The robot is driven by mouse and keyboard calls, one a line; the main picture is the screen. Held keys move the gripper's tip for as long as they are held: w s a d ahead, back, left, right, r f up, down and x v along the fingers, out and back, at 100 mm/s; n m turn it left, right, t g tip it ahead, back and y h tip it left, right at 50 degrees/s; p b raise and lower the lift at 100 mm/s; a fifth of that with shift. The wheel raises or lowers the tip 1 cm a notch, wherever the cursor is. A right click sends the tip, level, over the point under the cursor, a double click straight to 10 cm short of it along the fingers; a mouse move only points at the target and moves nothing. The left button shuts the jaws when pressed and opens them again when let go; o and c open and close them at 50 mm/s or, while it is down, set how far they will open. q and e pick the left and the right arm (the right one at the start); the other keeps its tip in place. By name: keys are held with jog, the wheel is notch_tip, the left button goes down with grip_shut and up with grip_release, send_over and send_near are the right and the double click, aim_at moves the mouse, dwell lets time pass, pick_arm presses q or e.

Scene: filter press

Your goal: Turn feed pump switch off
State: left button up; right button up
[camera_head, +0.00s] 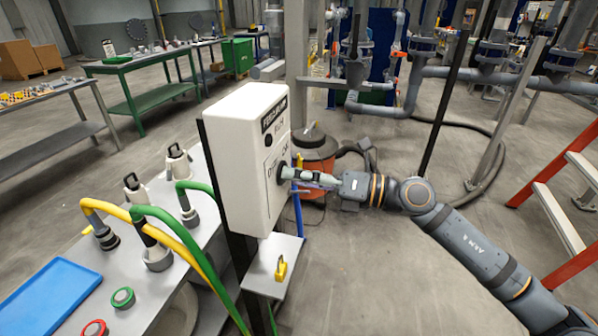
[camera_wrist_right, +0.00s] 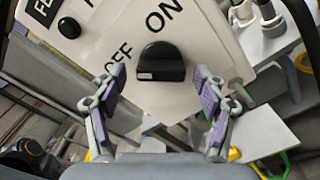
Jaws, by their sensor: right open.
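The feed pump switch box (camera_head: 248,150) is a white cabinet on a dark post, left of centre in the head view. Its black rotary knob (camera_wrist_right: 161,62) shows in the right wrist view on the white face, with the words ON and OFF beside it. My right gripper (camera_head: 290,175) reaches in from the right to the box's face. In the right wrist view the right gripper (camera_wrist_right: 158,92) is open, its purple-padded fingers apart on both sides of and below the knob, with nothing between the pads. The head view hides most of the knob behind the gripper. My left gripper is not in view.
A small shelf (camera_head: 262,286) with a yellow padlock-like item (camera_head: 281,268) sits below the box. A bench with a blue tray (camera_head: 45,300), hoses and buttons stands left. An orange drum (camera_head: 316,150) stands behind my right gripper. A red ladder (camera_head: 580,160) is at right.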

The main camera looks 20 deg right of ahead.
notch_tip(320, 180, up, 10)
jog(key=shift+s+f, duration=0.1)
jog(key=shift+w, duration=0.2)
jog(key=shift+s, duration=0.15)
